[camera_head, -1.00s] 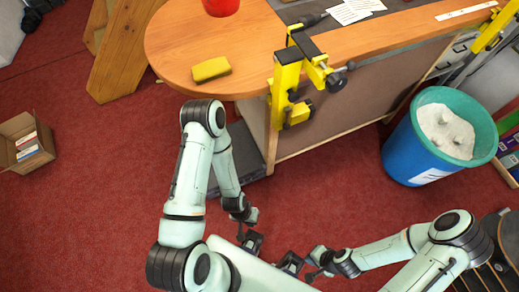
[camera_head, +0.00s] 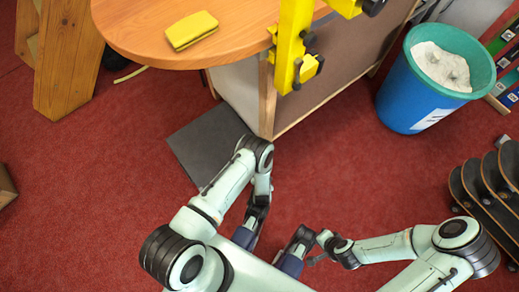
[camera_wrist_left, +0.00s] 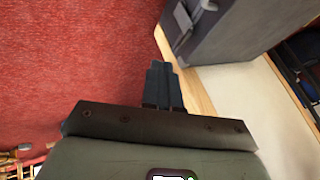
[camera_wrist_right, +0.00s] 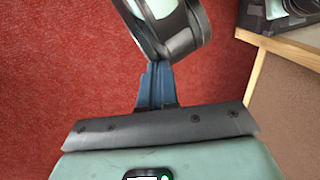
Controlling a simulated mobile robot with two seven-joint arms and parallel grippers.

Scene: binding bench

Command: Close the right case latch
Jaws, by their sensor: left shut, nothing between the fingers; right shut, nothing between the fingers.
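A dark grey case (camera_head: 205,145) lies on the red floor against the end of the bench in the head view. It also shows at the top right of the left wrist view (camera_wrist_left: 235,25), where a small lighter grey latch-like plate (camera_wrist_left: 183,20) is on its side. I cannot tell which latch this is or whether it is closed. My left gripper (camera_head: 246,236) is shut and empty, in front of the case; its fingers (camera_wrist_left: 165,82) point toward the case's edge, apart from it. My right gripper (camera_head: 291,252) is shut and empty to the right; its fingers (camera_wrist_right: 156,82) point toward my left arm.
The red carpet (camera_head: 350,170) between bench and arms is clear.

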